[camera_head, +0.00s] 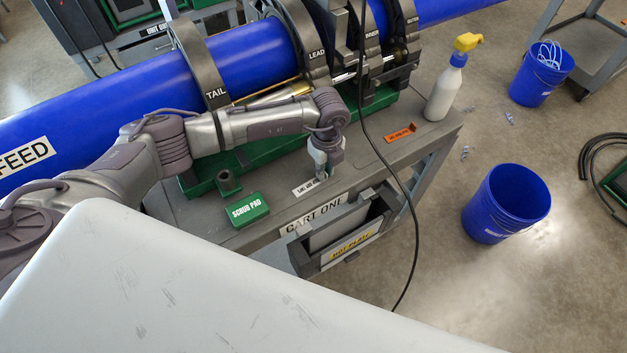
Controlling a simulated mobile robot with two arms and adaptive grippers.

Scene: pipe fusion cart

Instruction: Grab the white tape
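My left gripper (321,174) points down over the grey top of the cart, just behind a white label strip (308,187) with dark lettering. The gripper is small and pale here, so whether its fingers are open or shut, or hold anything, cannot be told. No roll of white tape can be made out clearly; the fingers and wrist may hide one. My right gripper is not in view.
The cart top (375,165) carries a green scrub pad (247,210), an orange tag (400,133) and a yellow-topped spray bottle (445,85). A blue pipe (95,92) in clamps runs behind. A black cable (385,165) hangs in front. Blue buckets (505,203) stand on the floor.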

